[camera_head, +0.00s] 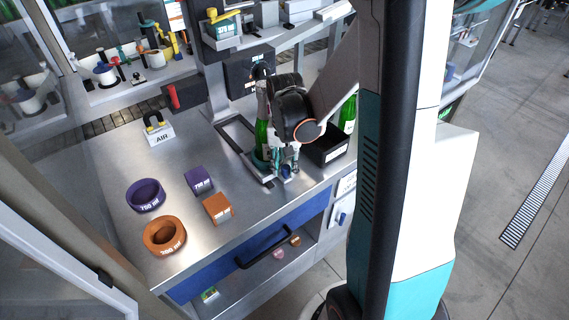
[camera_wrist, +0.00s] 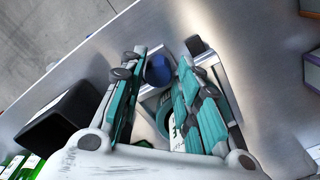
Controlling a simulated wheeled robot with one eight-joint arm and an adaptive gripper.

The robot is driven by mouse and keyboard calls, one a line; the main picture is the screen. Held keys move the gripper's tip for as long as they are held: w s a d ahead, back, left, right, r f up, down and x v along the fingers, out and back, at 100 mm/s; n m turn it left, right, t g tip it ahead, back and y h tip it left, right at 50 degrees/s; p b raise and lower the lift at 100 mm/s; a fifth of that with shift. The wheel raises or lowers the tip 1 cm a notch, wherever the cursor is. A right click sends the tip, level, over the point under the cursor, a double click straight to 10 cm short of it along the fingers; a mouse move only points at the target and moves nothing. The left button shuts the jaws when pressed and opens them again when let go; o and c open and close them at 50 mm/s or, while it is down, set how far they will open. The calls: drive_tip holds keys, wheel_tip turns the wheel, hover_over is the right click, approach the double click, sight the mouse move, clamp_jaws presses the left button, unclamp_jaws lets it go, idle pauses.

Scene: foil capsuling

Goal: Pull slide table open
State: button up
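The slide table (camera_head: 236,137) is a metal frame with rails set in the steel worktop. A blue knob (camera_head: 287,171) sits at its front end. The knob also shows in the wrist view (camera_wrist: 158,71), between my two teal fingers. My gripper (camera_head: 285,162) points down at the front end of the slide table. In the wrist view, its fingers (camera_wrist: 161,62) are apart, one on each side of the knob, with gaps visible. A green bottle (camera_head: 262,134) stands at the slide table, partly hidden by my gripper.
A black bin (camera_head: 329,151) stands right of the slide table, near another green bottle (camera_head: 348,115). Purple (camera_head: 146,194) and orange (camera_head: 165,235) rings and small blocks lie at front left. A blue drawer (camera_head: 215,272) with a black handle is below. Bare worktop lies between.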

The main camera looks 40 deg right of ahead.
drive_tip(key=shift+r, duration=4)
